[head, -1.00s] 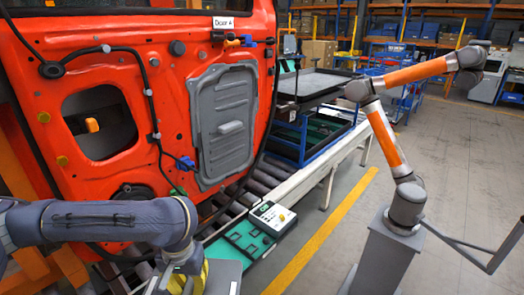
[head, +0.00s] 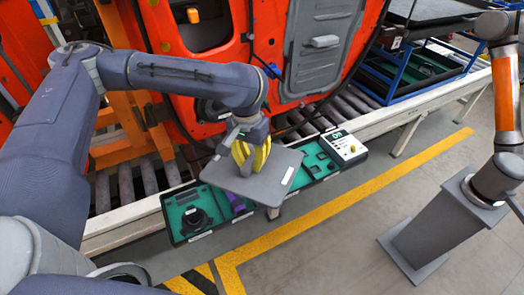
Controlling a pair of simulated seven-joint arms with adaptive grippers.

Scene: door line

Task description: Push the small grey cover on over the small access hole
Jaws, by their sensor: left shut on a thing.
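My left gripper (head: 250,158), with yellow fingers, is shut on the small grey cover (head: 270,185), a flat grey plate with a pale label strip near its right edge. It holds the cover above the green-lined tray, in front of and below the orange-red door (head: 268,62). The small access hole (head: 208,35) shows at the top of the picture, cut off by its edge, with an orange-yellow piece inside. The cover is apart from the hole. My right gripper is not in view.
A larger grey panel (head: 318,60) sits on the door to the right. A green-lined tray (head: 175,228) holds dark parts beside the roller conveyor (head: 125,185). A white control box (head: 343,149) stands at its right end. Another orange-and-grey arm (head: 505,95) stands at the right.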

